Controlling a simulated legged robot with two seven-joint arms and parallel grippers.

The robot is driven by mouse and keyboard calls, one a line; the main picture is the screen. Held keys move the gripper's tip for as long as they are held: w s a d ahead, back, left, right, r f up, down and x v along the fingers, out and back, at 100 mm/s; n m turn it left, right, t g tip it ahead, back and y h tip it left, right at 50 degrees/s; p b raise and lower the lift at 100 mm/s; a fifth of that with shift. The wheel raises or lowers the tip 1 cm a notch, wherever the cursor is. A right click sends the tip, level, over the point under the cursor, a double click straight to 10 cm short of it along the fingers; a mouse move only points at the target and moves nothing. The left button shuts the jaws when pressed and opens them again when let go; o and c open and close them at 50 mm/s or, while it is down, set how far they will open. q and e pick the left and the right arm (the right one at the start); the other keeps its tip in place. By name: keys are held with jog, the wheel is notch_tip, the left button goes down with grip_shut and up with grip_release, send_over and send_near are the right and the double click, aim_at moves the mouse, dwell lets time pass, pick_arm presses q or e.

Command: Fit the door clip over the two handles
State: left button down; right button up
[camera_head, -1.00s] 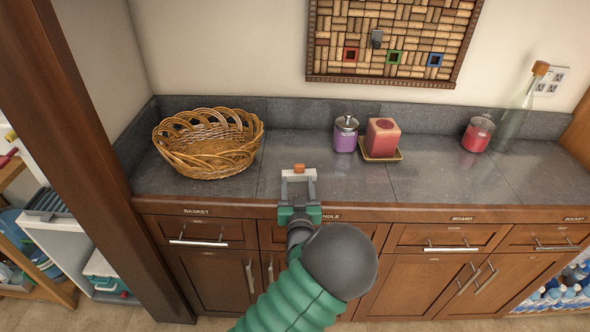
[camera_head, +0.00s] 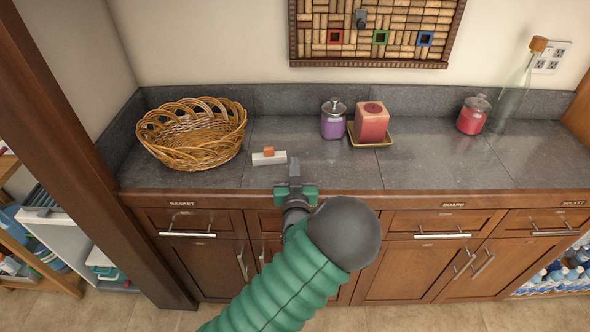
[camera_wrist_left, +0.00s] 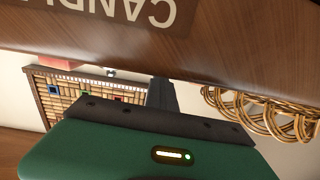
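A small white bar with an orange block on it (camera_head: 269,157), which looks like the door clip, lies on the grey counter near its front edge. My left gripper (camera_head: 295,170) is just right of the bar, over the counter's front edge, with its fingers together and nothing visible between them. In the left wrist view its fingers (camera_wrist_left: 162,96) also look closed. The two upright door handles, left handle (camera_head: 242,264) and right handle (camera_head: 262,256), are on the lower cabinet doors left of my arm. My arm hides part of the cabinet. My right gripper is not in view.
A wicker basket (camera_head: 195,135) stands at the counter's left. A purple jar (camera_head: 333,120), a red candle (camera_head: 371,122) on a tray, a red jar (camera_head: 473,115) and a glass bottle (camera_head: 515,90) stand along the back. The front right counter is clear.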

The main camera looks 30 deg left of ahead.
aim_at(285, 173)
pick_arm(q)
jog(key=a, duration=0.3)
jog(key=shift+s+f, duration=0.2)
jog(key=shift+s, duration=0.1)
jog(key=shift+w+f, duration=0.1)
jog(key=shift+w+d, duration=0.1)
jog(key=shift+d, duration=0.45)
jog(key=shift+d+r, duration=0.4)
jog(key=shift+d, duration=0.1)
jog(key=shift+a+f, duration=0.3)
jog(key=shift+a, duration=0.45)
jog(key=c, duration=1.4)
grip_release()
jog(key=shift+d+r, duration=0.2)
jog(key=shift+d, duration=0.35)
jog(key=o, duration=0.4)
jog(key=shift+a, duration=0.1)
jog(key=shift+a+f, duration=0.15)
jog(key=shift+a, duration=0.1)
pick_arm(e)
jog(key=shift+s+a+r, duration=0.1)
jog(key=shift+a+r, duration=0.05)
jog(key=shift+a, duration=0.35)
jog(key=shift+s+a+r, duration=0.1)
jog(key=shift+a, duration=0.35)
